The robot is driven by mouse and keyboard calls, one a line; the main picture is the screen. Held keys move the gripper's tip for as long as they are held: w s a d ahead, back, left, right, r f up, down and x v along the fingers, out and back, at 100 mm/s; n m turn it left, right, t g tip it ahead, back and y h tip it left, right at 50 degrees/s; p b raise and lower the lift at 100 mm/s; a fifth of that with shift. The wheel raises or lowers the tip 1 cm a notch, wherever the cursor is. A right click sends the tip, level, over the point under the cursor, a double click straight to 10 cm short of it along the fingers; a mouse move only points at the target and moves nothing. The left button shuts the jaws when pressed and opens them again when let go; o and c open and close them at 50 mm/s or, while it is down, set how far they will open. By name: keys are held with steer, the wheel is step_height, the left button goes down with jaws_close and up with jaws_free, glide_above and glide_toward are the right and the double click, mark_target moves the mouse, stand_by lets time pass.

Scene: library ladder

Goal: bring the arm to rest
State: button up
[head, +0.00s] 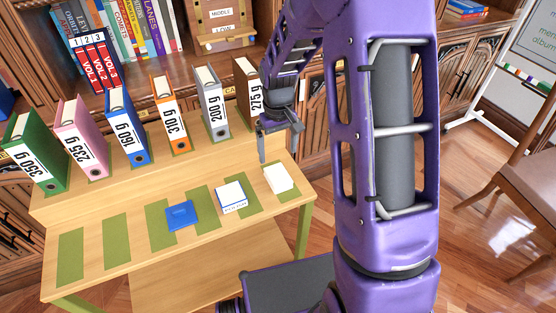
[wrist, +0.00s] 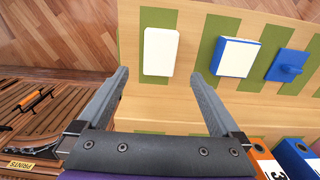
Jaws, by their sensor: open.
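My gripper (head: 279,146) is open and empty above the right end of the wooden table (head: 110,200). In the wrist view, its fingertips (wrist: 160,76) are spread wide, just short of a white block (wrist: 160,52). The block lies on a green strip and also shows in the head view (head: 278,178), below my gripper and apart from it. A white block with blue sides (head: 231,196) and a flat blue piece with a knob (head: 180,214) lie to its left.
On the raised back shelf stand labelled binders: green (head: 32,150), pink (head: 82,140), blue (head: 127,125), orange (head: 169,112), grey (head: 213,100) and brown (head: 248,92), partly behind my arm. A bookcase (head: 200,60) stands behind. A chair (head: 510,180) is at right. Two left strips are bare.

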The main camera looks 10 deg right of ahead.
steer(key=shift+r, duration=1)
